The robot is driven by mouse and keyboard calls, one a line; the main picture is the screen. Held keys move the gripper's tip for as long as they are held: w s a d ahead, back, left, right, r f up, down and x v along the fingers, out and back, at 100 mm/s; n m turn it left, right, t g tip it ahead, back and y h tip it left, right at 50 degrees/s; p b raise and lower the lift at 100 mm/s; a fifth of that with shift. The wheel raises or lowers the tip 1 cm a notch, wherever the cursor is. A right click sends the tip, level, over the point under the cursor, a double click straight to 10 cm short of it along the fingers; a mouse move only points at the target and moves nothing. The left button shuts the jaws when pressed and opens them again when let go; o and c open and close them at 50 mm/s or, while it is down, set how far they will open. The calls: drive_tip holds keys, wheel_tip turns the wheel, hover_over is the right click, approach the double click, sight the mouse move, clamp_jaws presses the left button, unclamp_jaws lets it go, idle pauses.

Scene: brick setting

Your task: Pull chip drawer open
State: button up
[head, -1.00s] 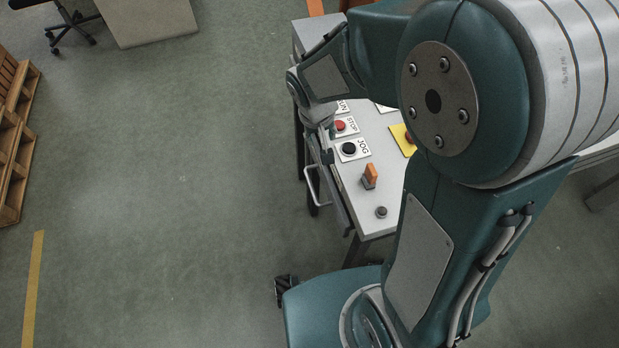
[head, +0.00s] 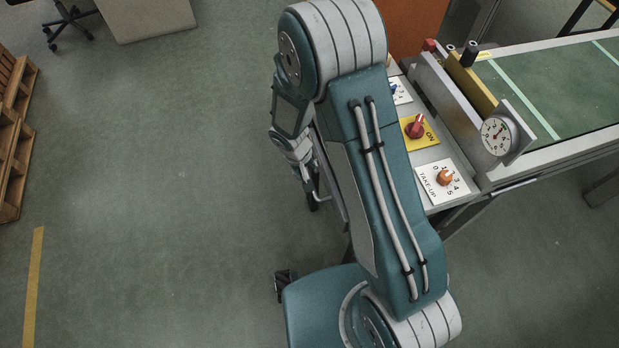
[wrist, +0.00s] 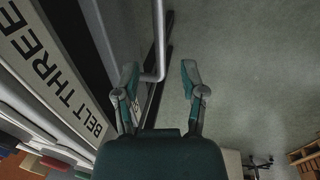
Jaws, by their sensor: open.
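My gripper (wrist: 159,72) is open in the wrist view, with one finger on each side of a pale metal bar handle (wrist: 159,35). The handle bends left near the fingertips, and I see a gap on the right; contact on the left is unclear. The handle runs along the side of the machine bearing the "BELT THREE" label (wrist: 52,72). In the head view my gripper (head: 314,187) is small and partly hidden beside the handle at the console's left edge. My arm covers most of the drawer front, so how far out it stands cannot be told.
The console top carries a red knob (head: 416,127) on a yellow plate and an orange take-up knob (head: 445,177). A green belt (head: 560,85) with a dial gauge (head: 498,134) lies to the right. Open floor (head: 170,190) extends left, with wooden pallets (head: 15,140) at its far edge.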

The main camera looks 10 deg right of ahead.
drive_tip(key=f, duration=0.2)
drive_tip(key=d+f, duration=0.1)
drive_tip(key=f, duration=0.2)
drive_tip(key=shift+w+f, duration=0.1)
clamp_jaws()
